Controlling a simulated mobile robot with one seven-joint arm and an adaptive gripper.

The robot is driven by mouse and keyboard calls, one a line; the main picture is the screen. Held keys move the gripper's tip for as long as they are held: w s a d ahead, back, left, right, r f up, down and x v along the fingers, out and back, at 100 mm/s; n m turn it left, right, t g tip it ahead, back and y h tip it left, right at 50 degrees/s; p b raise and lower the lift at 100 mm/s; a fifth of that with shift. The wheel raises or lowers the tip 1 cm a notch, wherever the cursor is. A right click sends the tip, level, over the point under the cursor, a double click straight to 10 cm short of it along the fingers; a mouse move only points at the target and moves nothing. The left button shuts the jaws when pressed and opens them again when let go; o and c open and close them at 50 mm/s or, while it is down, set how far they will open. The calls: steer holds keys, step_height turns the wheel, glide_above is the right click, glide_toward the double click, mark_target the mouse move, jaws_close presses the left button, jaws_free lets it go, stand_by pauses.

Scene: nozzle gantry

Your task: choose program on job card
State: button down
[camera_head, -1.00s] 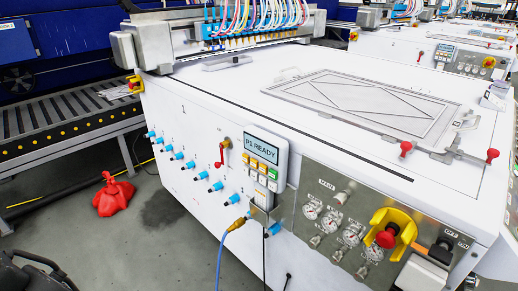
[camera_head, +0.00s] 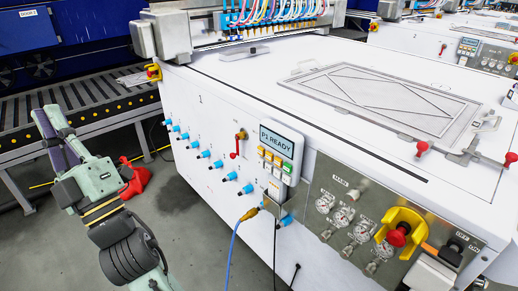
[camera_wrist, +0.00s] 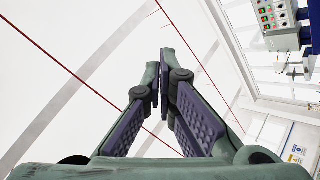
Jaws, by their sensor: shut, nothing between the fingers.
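The control pendant (camera_head: 275,153) is fixed to the front of the white machine. Its screen (camera_head: 279,138) reads "P1 READY", with rows of yellow, white and green buttons (camera_head: 272,162) beneath. A small white piece (camera_head: 274,190) shows under the pendant; I cannot tell whether it is the job card. My gripper (camera_head: 42,113) is at the left in the head view, raised over the floor, well apart from the pendant. It is shut and empty, and its fingers (camera_wrist: 161,78) meet in the wrist view. The pendant cannot be made out in the wrist view.
Blue fittings (camera_head: 204,154) and a red-handled valve (camera_head: 237,145) line the machine front. A gauge panel (camera_head: 340,205) with a red emergency button (camera_head: 398,234) is right of the pendant. A blue cable (camera_head: 231,245) hangs below. A roller conveyor (camera_head: 85,95) stands behind.

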mark_target(261, 151)
steer(key=w+d+f+n+t+h+p, duration=0.1)
steer(key=w+d+f+h, duration=0.8)
steer(key=f, duration=0.4)
steer(key=w+d+f+n+t+h+p, duration=0.1)
steer(key=w+d+f+n+h+p, duration=0.1)
steer(key=w+d+f+h, duration=0.8)
step_height(261, 151, down, 3)
steer(key=shift+w+d+f+t+h, duration=0.1)
steer(key=shift+w+d+t+h, duration=0.35)
steer(key=shift+h, duration=0.75)
steer(key=shift+s+d, duration=0.1)
steer(key=shift+d, duration=0.05)
steer(key=w+d+p, duration=0.3)
steer(key=w+d, duration=0.3)
steer(key=shift+w, duration=0.1)
steer(key=shift+w+p, duration=0.1)
steer(key=shift+p, duration=0.2)
steer(key=shift+w+d, duration=0.2)
steer(key=shift+d, duration=0.05)
